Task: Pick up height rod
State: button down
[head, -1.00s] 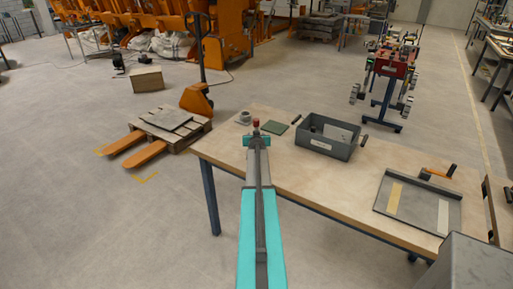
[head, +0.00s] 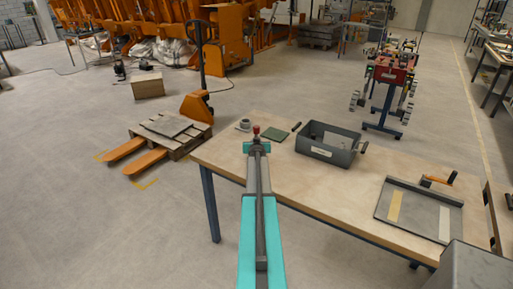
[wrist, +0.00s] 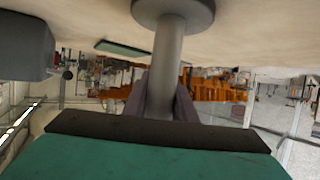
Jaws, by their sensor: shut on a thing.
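The height rod (wrist: 168,48) is a grey cylinder with a round disc base, standing between my gripper's fingers in the wrist view. That view is upside down, so the tabletop lies at the top. In the head view, a red knob (head: 256,129) shows just beyond the teal end of my arm and looks like the rod's top. My gripper (wrist: 165,100) is shut on the rod's shaft, one dark finger on each side. I cannot tell whether the base touches the table (head: 290,180). Most of the rod is hidden in the head view.
A green pad (head: 278,136) and a small grey ring (head: 243,125) lie near the rod. A grey bin (head: 330,153) stands to the right, with a flat grey tray (head: 400,222) further right. A pallet jack (head: 150,162) stands on the floor at the left.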

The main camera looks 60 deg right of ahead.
jog(key=shift+r, duration=0.15)
jog(key=shift+r+b, duration=0.65)
jog(key=shift+r, duration=0.15)
jog(key=s+a+r+b, duration=0.3)
jog(key=s+a+b, duration=0.3)
jog(key=s+a, duration=0.3)
jog(key=s, duration=0.4)
jog(key=shift+a, duration=0.25)
jog(key=shift+w, duration=0.1)
